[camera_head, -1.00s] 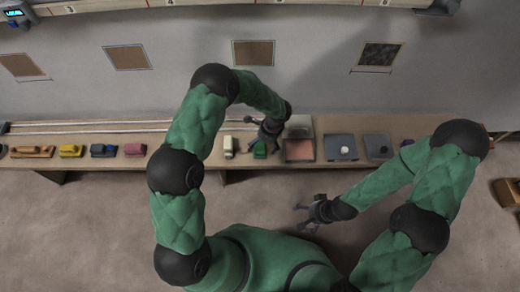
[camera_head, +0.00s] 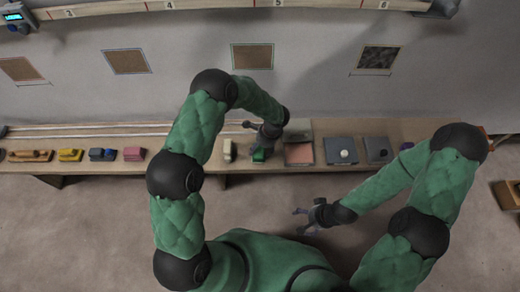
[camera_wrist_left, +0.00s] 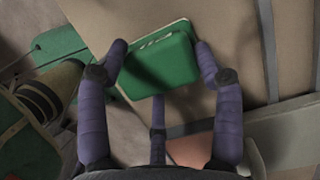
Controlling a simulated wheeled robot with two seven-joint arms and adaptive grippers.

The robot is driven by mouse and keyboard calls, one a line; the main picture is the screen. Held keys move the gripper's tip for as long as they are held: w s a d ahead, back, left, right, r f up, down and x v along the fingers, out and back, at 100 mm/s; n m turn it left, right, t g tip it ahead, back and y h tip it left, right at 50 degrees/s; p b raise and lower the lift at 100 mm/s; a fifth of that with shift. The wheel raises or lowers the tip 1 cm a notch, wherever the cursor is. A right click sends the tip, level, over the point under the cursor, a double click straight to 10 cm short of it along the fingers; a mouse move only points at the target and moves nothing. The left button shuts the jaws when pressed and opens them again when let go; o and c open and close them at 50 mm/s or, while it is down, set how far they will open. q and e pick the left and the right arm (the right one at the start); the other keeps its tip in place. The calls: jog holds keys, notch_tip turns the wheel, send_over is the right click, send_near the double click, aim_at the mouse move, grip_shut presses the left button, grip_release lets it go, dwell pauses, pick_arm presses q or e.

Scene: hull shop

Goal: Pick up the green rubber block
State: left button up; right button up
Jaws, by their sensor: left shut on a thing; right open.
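The green rubber block (camera_head: 258,156) is at the bench, between a cream block and a pinkish panel in the head view. My left gripper (camera_head: 260,147) reaches down over it from behind. In the left wrist view the green block (camera_wrist_left: 163,66) fills the space between the purple fingers of my left gripper (camera_wrist_left: 160,52), which are shut on it, one at each side and one below. I cannot tell whether the block still touches the bench. My right gripper (camera_head: 302,218) is open and empty, in front of the bench and apart from it.
On the bench (camera_head: 195,145) stand a cream block (camera_head: 227,150), a pink block (camera_head: 133,154), a blue block (camera_head: 102,154) and yellow blocks (camera_head: 70,155) to the left. To the right are a pinkish panel (camera_head: 299,154) and grey trays (camera_head: 341,149). Floor in front is open.

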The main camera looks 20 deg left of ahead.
aim_at(258, 149)
pick_arm(q)
jog(key=shift+r+p, duration=0.3)
jog(key=shift+r, duration=0.2)
notch_tip(258, 149, up, 3)
jog(key=shift+f+p, duration=0.2)
jog(key=shift+p, duration=0.55)
jog(key=s+r+p, duration=0.1)
jog(key=s+r, duration=0.1)
jog(key=s+r+p, duration=0.1)
jog(key=s+r, duration=0.1)
jog(key=r, duration=0.1)
jog(key=shift+s+a, duration=0.1)
jog(key=shift+s, duration=0.1)
jog(key=s+r+p, duration=0.2)
jog(key=s+r, duration=0.2)
jog(key=s, duration=0.6)
jog(key=w+a+r+n+g+h, duration=0.2)
jog(key=w+r+n, duration=0.6)
jog(key=n, duration=0.6)
jog(key=shift+w+a+r+n+h, duration=0.2)
jog(key=shift+a+r+n+h, duration=0.2)
jog(key=shift+a, duration=0.35)
